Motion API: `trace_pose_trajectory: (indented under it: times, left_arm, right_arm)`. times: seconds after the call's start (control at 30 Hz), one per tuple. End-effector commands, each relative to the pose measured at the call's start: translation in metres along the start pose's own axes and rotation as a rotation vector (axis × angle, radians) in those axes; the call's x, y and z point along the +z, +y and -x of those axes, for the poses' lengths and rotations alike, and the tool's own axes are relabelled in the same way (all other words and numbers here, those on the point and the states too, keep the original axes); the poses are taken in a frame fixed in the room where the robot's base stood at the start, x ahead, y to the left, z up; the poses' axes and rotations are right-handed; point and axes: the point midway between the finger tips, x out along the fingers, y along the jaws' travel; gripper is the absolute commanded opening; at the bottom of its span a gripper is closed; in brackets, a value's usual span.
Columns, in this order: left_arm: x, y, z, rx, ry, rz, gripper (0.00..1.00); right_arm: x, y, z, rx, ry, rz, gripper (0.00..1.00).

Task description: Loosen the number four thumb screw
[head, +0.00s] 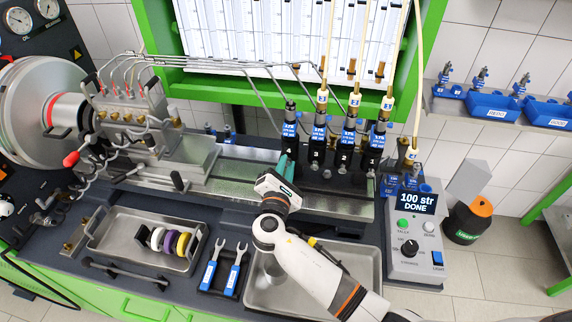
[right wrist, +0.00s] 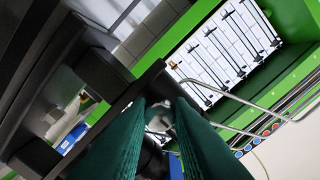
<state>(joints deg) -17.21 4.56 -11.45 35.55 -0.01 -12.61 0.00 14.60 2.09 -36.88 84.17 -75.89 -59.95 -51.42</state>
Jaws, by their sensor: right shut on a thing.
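The number four black clamp block (head: 291,146) is the leftmost of the row, with a blue-labelled injector in it. My right gripper (head: 287,163) is at its front face, with its teal fingers pointing at the block. In the right wrist view, the fingers (right wrist: 161,118) are shut on a small grey metal thumb screw (right wrist: 158,122), seen partly between their tips. The fingers hide the screw in the head view. Blocks marked 3 (head: 316,156), 2 (head: 343,158) and 1 (head: 372,161) stand to the right. My left gripper is not in view.
A control box (head: 417,240) reading "100 str DONE" stands at the right. Two blue-handled wrenches (head: 222,268) lie in front. A metal tray (head: 122,258) holds coloured rings. An empty-looking tray (head: 362,262) lies under my right arm. Metal pipes (head: 268,108) arch close to the blocks.

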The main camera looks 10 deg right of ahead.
Motion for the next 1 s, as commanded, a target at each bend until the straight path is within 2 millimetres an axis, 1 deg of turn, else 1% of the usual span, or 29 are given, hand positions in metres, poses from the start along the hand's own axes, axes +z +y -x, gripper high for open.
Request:
trace_pose_trajectory:
  times: [0.4,0.43,0.53,0.57,0.87,0.97,1.0]
  left_arm:
    - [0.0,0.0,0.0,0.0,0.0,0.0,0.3]
    - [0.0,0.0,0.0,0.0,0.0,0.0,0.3]
    - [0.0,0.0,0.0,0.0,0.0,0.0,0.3]
    - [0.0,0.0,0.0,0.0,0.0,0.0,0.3]
    - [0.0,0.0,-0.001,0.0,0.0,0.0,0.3]
    - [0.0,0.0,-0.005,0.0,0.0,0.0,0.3]
    - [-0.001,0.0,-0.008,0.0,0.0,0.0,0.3]
  right_arm:
    - [0.001,0.001,0.001,0.002,-0.003,0.008,0.0]
    - [0.001,0.001,0.001,0.002,-0.003,0.008,0.22]
    - [0.001,0.001,0.001,0.001,-0.002,0.008,0.38]
    - [0.001,0.001,0.001,0.001,-0.002,0.007,0.41]
    - [0.001,0.001,0.002,0.001,-0.001,0.006,0.41]
    - [0.003,0.002,0.011,0.0,-0.004,0.006,0.41]
    - [0.004,0.003,0.017,0.0,-0.004,0.005,0.41]
